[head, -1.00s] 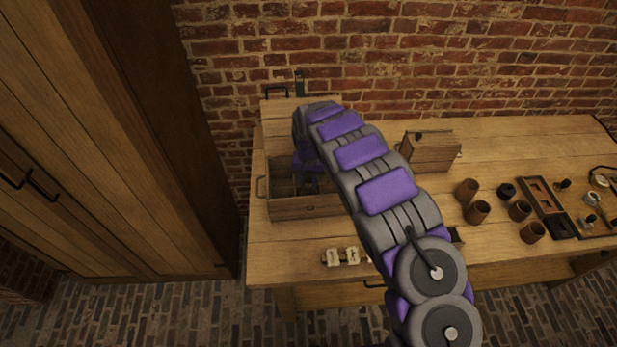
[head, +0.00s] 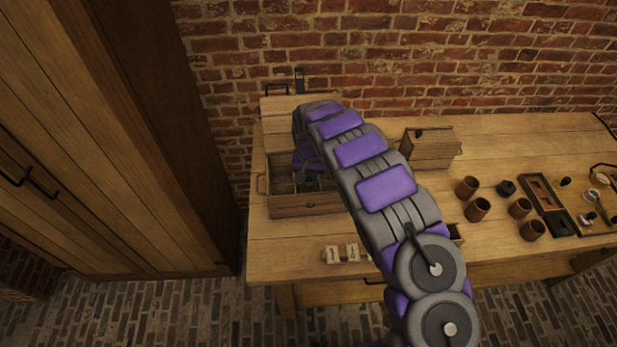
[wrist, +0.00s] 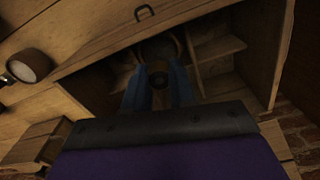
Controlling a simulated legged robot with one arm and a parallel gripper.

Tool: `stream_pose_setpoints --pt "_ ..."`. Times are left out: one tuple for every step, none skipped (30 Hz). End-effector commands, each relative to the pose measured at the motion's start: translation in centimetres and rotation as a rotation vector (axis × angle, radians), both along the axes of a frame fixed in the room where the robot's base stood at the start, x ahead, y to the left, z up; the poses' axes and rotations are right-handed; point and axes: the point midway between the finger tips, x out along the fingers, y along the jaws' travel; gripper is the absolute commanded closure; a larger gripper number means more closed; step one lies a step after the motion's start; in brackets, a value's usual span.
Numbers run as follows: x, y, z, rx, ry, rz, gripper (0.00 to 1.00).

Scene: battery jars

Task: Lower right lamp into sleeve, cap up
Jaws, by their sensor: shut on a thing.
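An open wooden box (head: 285,208) stands at the left of the bench, with dividers inside. My gripper (wrist: 159,78) reaches down into it, its blue fingers on either side of a dark, round thing, the lamp (wrist: 157,76), seen end-on. The gripper is shut on it. A curved, brownish rim (wrist: 176,44) shows just beyond the lamp, perhaps the sleeve; the dim light hides whether the lamp is inside it. In the head view my arm covers the box's right side, and the lamp cannot be made out. Which way its cap points is unclear.
A closed wooden box (head: 430,147) stands right of my arm. Several brown cups (head: 478,209) and a dark tray (head: 545,200) with small parts lie farther right. Pale marked blocks (head: 342,254) sit at the bench's front edge. A brick wall (head: 420,70) is behind.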

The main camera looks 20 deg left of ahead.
Motion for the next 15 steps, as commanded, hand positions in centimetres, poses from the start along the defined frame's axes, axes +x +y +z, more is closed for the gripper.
stream_pose_setpoints --pt "0.00 0.01 -0.09 0.000 0.000 0.000 1.00" --pt "-0.01 0.01 -0.13 0.000 0.000 0.000 1.00" --pt "-0.01 0.00 -0.19 0.000 0.000 0.000 1.00" --pt "0.00 0.01 -0.23 0.000 0.000 0.000 1.00" --pt "-0.01 0.00 -0.27 0.000 0.000 0.000 1.00" --pt "0.00 0.00 -0.32 0.000 0.000 0.000 1.00" --pt "-0.01 0.01 -0.36 0.000 0.000 0.000 1.00" --pt "-0.01 0.01 -0.41 0.000 0.000 0.000 1.00" --pt "0.00 0.00 -0.46 0.000 0.000 0.000 1.00" --pt "-0.01 0.01 -0.50 0.000 0.000 0.000 1.00" --pt "-0.01 0.01 -0.54 0.000 0.000 0.000 1.00" --pt "0.00 0.01 -0.59 0.000 0.000 0.000 1.00" --pt "0.00 0.00 -0.63 0.000 0.000 0.000 1.00" --pt "0.00 0.01 -0.68 0.000 0.000 0.000 1.00" --pt "-0.01 0.00 -0.73 0.000 0.000 0.000 1.00"
